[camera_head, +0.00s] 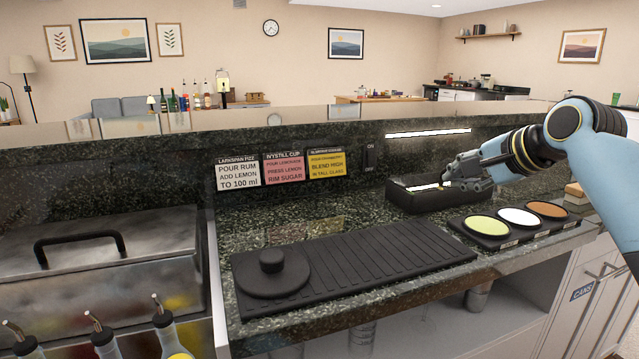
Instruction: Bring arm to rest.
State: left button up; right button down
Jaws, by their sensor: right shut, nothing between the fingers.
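My right arm comes in from the right edge and reaches left over the dark stone counter (330,215). My right gripper (449,174) is shut and empty. Its fingertips are at the black open box (405,200) against the back ledge, over or just inside the box; I cannot tell which. The gripper hides part of the box's inside. My left gripper is not in view.
A black ribbed mat (390,255) with a round lidded piece (271,275) lies in front. A tray with green (487,226), white (519,217) and brown (548,209) discs sits below my right arm. A steel bin (100,265) and pour-spout bottles (104,343) are at left.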

jog(key=s+f+n+g+h, duration=0.25)
jog(key=s+f+n, duration=0.35)
jog(key=s+f, duration=0.95)
jog(key=s+d+f+n+g+h, duration=0.2)
jog(key=s+n+g, duration=0.4)
jog(key=s, duration=2.1)
notch_tip(320, 180, down, 25)
jog(key=s+d+n, duration=0.1)
jog(key=s+d, duration=0.1)
jog(key=s+d+f+g, duration=0.1)
jog(key=s+f, duration=1.6)
jog(key=s, duration=0.2)
jog(key=shift+s+d, duration=0.15)
jog(key=shift+d, duration=0.15)
jog(key=shift+f, duration=0.1)
